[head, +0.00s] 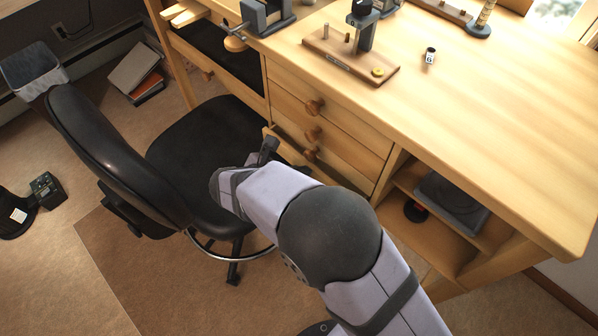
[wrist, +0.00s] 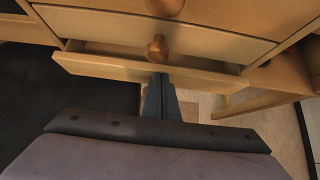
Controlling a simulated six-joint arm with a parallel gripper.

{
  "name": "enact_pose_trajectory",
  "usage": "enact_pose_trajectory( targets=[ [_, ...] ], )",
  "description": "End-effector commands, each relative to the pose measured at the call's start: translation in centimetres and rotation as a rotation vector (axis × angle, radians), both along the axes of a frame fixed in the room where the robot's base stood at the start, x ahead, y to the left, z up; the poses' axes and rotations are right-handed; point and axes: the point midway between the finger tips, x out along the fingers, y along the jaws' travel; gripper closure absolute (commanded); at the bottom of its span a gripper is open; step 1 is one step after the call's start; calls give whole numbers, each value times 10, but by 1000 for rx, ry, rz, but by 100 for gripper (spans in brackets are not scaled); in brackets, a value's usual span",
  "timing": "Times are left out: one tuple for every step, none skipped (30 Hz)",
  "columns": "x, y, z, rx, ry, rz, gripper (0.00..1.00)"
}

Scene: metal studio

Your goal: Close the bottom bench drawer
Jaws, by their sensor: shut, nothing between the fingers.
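The bottom bench drawer (wrist: 95,66) stands partly pulled out below the other drawers in the wrist view. A strip of its inside shows behind its front. In the head view its left end (head: 269,132) sticks out from the bench, and my arm hides much of the rest. My gripper (wrist: 158,80) is shut and empty, with its fingertips at the middle of this drawer's front. I cannot tell whether they touch it. In the head view my gripper (head: 270,142) is just in front of the drawer stack. No knob of the bottom drawer is clearly visible.
The drawer above, with a round wooden knob (wrist: 157,47), looks shut. A black office chair (head: 200,155) stands close to the left of my gripper. An open shelf (head: 430,225) lies right of the drawers. The wooden bench top (head: 480,120) carries tools and a small cup (head: 430,56).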

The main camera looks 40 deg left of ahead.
Motion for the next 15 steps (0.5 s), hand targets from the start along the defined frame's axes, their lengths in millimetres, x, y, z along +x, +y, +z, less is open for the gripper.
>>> enact_pose_trajectory(
  targets=[
    [-1, 0, 1, 0, 0, 0, 100],
    [-1, 0, 1, 0, 0, 0, 100],
    [-2, 0, 3, 0, 0, 0, 100],
    [-3, 0, 4, 1, 0, 1, 100],
    [-5, 0, 6, 1, 0, 1, 100],
    [-7, 0, 8, 1, 1, 1, 100],
    [-9, 0, 11, 1, 1, 1, 100],
    [-11, 0, 13, 1, 1, 1, 100],
    [-14, 0, 17, 0, 0, 1, 100],
    [-17, 0, 20, 0, 0, 1, 100],
    [-20, 0, 23, -1, 0, 2, 100],
    [-24, 0, 28, -1, -1, 4, 100],
    [-27, 0, 31, -1, 0, 4, 100],
    [-31, 0, 34, -1, 0, 4, 100],
    [-36, 0, 38, 0, 0, 3, 100]
  ],
)
